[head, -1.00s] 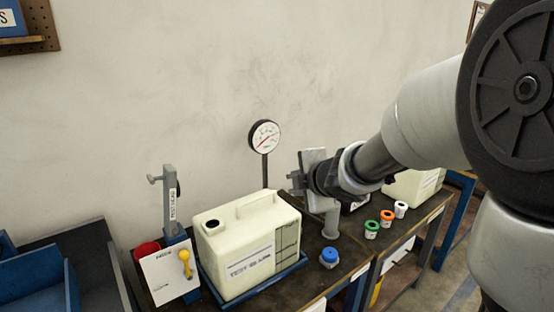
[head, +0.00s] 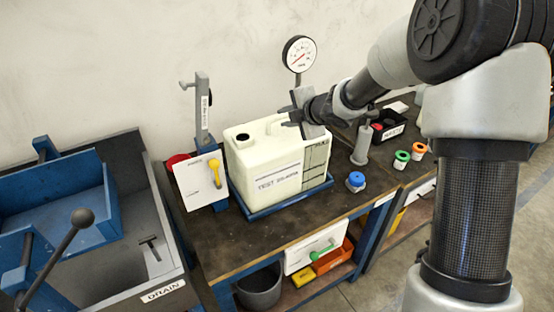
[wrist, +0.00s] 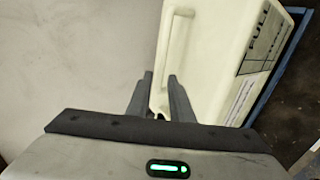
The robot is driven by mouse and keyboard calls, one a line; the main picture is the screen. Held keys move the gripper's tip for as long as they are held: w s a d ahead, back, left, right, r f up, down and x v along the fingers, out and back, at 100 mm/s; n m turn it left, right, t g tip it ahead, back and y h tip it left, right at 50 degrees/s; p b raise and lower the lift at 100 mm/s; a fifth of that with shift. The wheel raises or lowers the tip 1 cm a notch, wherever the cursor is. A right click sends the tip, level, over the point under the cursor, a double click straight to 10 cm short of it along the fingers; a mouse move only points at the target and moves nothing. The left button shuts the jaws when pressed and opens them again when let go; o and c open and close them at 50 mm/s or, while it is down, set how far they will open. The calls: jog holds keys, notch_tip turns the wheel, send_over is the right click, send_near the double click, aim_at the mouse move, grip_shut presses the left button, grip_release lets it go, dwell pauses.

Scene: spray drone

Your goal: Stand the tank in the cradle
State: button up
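The cream tank (head: 258,170), with a dark round opening on top and a "TEST" label, stands upright in a shallow blue tray (head: 254,215) on the bench. In the wrist view the tank (wrist: 210,70) fills the upper middle, with its raised handle (wrist: 178,45) ahead of the fingers. My gripper (head: 288,116) is at the tank's back right, near its top.
A grey post (head: 201,110) and white panel with yellow lever (head: 215,173) stand left of the tank. A gauge (head: 299,54) rises behind. A blue-capped piece (head: 355,181) and a grey stand (head: 361,146) are at right. The front bench top (head: 270,238) is clear.

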aim_at(280, 118)
jog(key=x, duration=0.5)
jog(key=shift+w+a, duration=0.1)
grip_shut()
dwell(1.2)
jog(key=shift+r, duration=0.25)
